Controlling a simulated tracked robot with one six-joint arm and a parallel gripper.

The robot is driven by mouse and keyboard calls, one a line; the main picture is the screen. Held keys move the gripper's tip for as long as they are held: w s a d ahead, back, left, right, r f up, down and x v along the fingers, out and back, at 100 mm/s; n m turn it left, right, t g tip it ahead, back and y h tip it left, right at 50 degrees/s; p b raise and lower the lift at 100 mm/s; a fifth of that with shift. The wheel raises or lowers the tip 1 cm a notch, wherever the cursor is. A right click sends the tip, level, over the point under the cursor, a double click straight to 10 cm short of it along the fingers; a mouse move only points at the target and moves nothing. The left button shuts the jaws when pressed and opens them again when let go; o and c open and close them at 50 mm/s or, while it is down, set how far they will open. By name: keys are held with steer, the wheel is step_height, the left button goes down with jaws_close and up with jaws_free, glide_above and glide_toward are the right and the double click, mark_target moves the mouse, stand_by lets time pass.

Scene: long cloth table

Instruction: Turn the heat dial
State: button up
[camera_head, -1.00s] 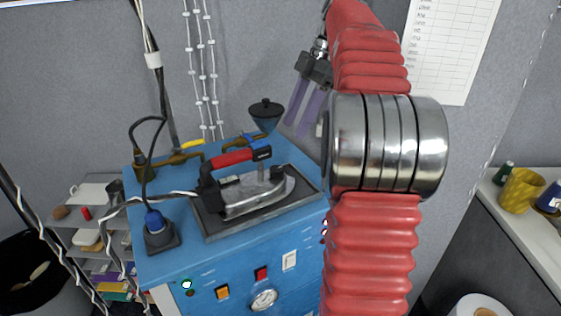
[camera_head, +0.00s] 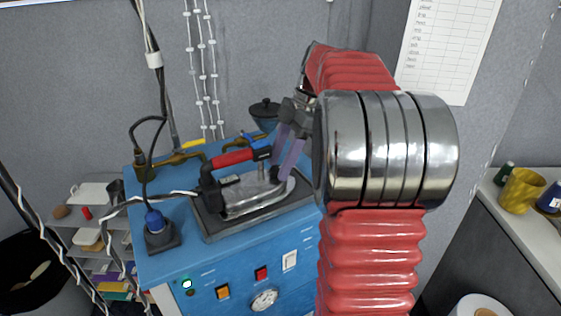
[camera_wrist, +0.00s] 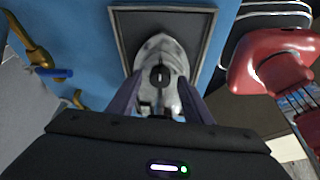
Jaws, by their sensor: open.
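A white round dial (camera_head: 264,299) is on the front of the blue station (camera_head: 215,263), low in the head view. I cannot read its markings or confirm it is the heat dial. The iron (camera_head: 245,196), with a red and black handle, lies on a dark framed plate (camera_head: 216,231) on top. My gripper (camera_head: 280,167) is open and empty above the iron's front end. In the wrist view, the iron's silver body (camera_wrist: 155,52) lies between my open fingers (camera_wrist: 159,88). A small round black knob (camera_wrist: 160,76) shows on it. My gripper hides part of the iron.
An orange switch (camera_head: 223,292), a red switch (camera_head: 261,273) and a white switch (camera_head: 290,260) sit near the dial. A dark funnel cup (camera_head: 264,115) and brass piping (camera_head: 180,157) stand behind the iron. A cable (camera_head: 118,207) runs left from the iron.

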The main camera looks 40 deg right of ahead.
steer(key=shift+f, duration=0.1)
steer(key=shift+c, duration=0.3)
steer(key=c, duration=1)
steer(key=shift+m, duration=0.4)
steer(key=m, duration=0.1)
steer(key=m+t, duration=0.1)
steer(key=m, duration=0.1)
steer(key=shift+s+a+t+h, duration=0.1)
steer(key=shift+s+t+h, duration=0.1)
steer(key=shift+t+h, duration=0.1)
steer(key=m+t+h, duration=0.1)
steer(key=m, duration=0.4)
steer(key=shift+s+a, duration=0.1)
steer(key=shift+a, duration=0.05)
steer(key=shift+m+h, duration=0.3)
steer(key=shift+m, duration=0.1)
steer(key=o, duration=1.1)
steer(key=shift+c, duration=0.2)
